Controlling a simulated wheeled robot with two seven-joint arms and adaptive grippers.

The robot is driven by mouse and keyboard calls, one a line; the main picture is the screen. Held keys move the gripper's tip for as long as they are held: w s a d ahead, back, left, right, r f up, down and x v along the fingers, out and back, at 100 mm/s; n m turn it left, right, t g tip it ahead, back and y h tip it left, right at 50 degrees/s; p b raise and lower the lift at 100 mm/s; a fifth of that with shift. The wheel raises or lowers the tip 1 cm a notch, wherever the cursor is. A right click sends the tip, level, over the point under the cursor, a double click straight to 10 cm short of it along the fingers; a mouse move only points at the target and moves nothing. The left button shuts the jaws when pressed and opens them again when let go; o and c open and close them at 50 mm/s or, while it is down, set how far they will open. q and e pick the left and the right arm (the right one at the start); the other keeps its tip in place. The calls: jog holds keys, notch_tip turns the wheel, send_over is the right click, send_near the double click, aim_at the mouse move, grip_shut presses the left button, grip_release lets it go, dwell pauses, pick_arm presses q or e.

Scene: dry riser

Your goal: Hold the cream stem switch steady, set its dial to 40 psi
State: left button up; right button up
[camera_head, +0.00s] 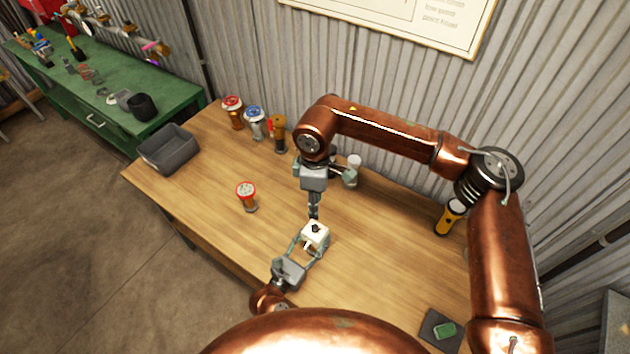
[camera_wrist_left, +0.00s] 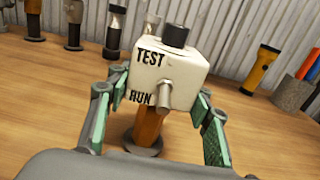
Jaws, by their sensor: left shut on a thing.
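The cream stem switch (camera_head: 316,238) stands on the wooden table, a cream box with a black dial (camera_head: 316,228) on top. The left wrist view shows the cream box (camera_wrist_left: 168,78) close up, with TEST and RUN marks, a small grey lever (camera_wrist_left: 164,98) and a brown stem (camera_wrist_left: 148,126) on a dark round base. My left gripper (camera_head: 302,246) is shut on the switch, with a finger on each side. My right gripper (camera_head: 314,208) points down just above the dial; its finger gap is too small to tell. I cannot read the dial setting.
A red-topped jar (camera_head: 246,196) stands left of the switch. Other capped pieces (camera_head: 254,123) and a grey bin (camera_head: 168,153) are at the back left. A white-topped piece (camera_head: 352,170) and a yellow torch (camera_head: 450,216) stand near the wall. A dark mat (camera_head: 430,326) lies front right.

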pick_arm(q)
jog(key=o, duration=1.6)
jog(key=shift+o, duration=0.2)
